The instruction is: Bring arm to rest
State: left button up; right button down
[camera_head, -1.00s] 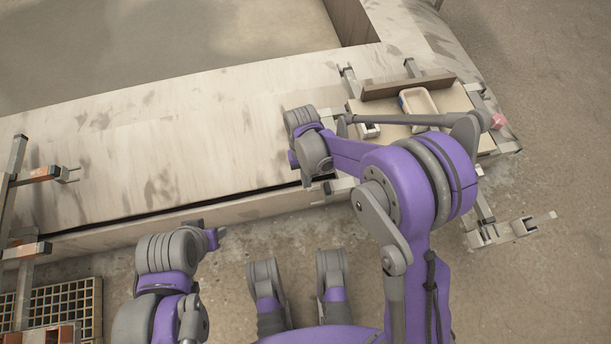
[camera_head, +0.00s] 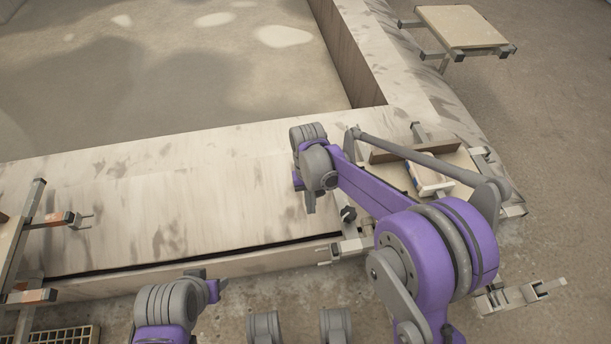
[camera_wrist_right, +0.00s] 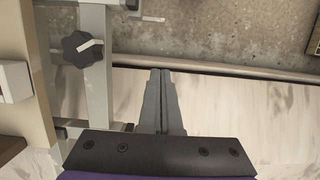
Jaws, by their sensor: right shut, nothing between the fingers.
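My right arm reaches up from the lower right in the head view. Its gripper (camera_head: 310,206) points down over the pale wooden ledge, left of the small bench with the tray. In the right wrist view the two grey fingers (camera_wrist_right: 160,72) are together with nothing between them. They are over the ledge edge, beside a grey metal frame. My left arm (camera_head: 165,305) is folded low at the lower left; its fingers cannot be made out clearly.
A metal frame with a black knob (camera_wrist_right: 80,48) stands close left of the right fingers. A white-rimmed tray (camera_head: 430,178) and a brown board (camera_head: 412,150) lie on the right bench, partly behind my arm. Another frame (camera_head: 28,245) stands left. A slab stand (camera_head: 460,27) is far right. The ledge middle (camera_head: 170,205) is clear.

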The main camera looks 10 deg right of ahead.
jog(key=s+d+r+t, duration=0.4)
jog(key=s+d+r, duration=0.3)
jog(key=s+r, duration=0.15)
jog(key=s+d+f+t, duration=0.1)
jog(key=s+d+t, duration=0.3)
jog(key=s, duration=0.8)
pick_arm(q)
notch_tip(320, 180, up, 25)
jog(key=w+t+p, duration=0.1)
jog(key=p, duration=2)
jog(key=shift+w+f+p, duration=0.15)
jog(key=shift+w+p, duration=0.05)
jog(key=shift+p, duration=0.1)
pick_arm(e)
notch_tip(320, 180, up, 25)
jog(key=w, duration=0.1)
jog(key=shift+w+d+m, duration=0.2)
jog(key=shift+w+m, duration=0.05)
jog(key=shift+m, duration=0.15)
jog(key=shift+f, duration=0.15)
pick_arm(q)
jog(key=shift+s, duration=0.15)
pick_arm(e)
jog(key=shift+s, duration=0.15)
